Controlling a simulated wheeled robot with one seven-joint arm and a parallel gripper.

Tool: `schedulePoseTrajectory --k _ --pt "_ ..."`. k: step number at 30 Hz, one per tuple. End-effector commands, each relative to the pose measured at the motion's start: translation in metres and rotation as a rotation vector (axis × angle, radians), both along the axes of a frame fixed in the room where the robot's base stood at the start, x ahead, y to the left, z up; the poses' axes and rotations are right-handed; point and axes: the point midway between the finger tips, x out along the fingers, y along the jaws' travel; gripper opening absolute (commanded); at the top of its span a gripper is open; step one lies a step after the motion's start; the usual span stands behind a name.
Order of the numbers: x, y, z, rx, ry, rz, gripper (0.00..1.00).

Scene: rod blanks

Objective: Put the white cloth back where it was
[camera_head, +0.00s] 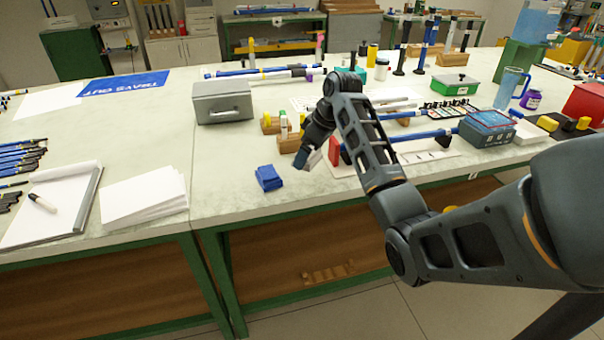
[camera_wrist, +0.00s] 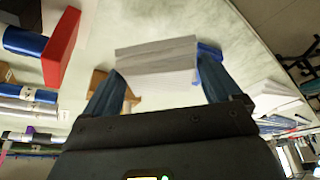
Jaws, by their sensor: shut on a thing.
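The white cloth (camera_wrist: 158,62) is a folded, pale block between my gripper's two blue-grey fingers (camera_wrist: 160,78) in the wrist view. My gripper is shut on it. In the head view, my gripper (camera_head: 308,158) points down over the near part of the table, and a small white part of the cloth (camera_head: 315,159) shows beside it. A folded blue cloth (camera_head: 268,177) lies on the table to the left of and nearer than my gripper. Its blue edge also shows behind the white cloth in the wrist view (camera_wrist: 209,49).
A red block (camera_head: 335,151) stands close to the right of my gripper. Wooden blocks (camera_head: 290,143) with coloured pieces stand behind it. A grey metal box (camera_head: 222,102) stands farther back left. The pale table top (camera_head: 220,165) is bare left of the blue cloth.

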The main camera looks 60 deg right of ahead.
Motion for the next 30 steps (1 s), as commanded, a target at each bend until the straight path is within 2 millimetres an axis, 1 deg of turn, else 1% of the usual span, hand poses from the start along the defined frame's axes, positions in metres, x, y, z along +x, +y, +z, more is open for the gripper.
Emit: schedulePoseTrajectory --k 1,3,8,15,27,28,30 --pt "-0.001 0.000 -0.008 0.002 0.002 -0.001 0.63" --pt "-0.001 0.000 -0.016 0.000 0.001 -0.001 0.63" --pt "0.000 0.000 -0.026 0.000 0.000 0.001 0.63" --pt "-0.001 0.000 -0.056 0.001 0.002 0.000 0.63" --pt "0.000 0.000 -0.062 -0.002 0.000 0.001 0.63" --pt "0.000 0.000 -0.061 -0.002 0.000 0.001 0.94" --pt "0.000 0.000 -0.061 -0.002 0.000 0.001 1.00"
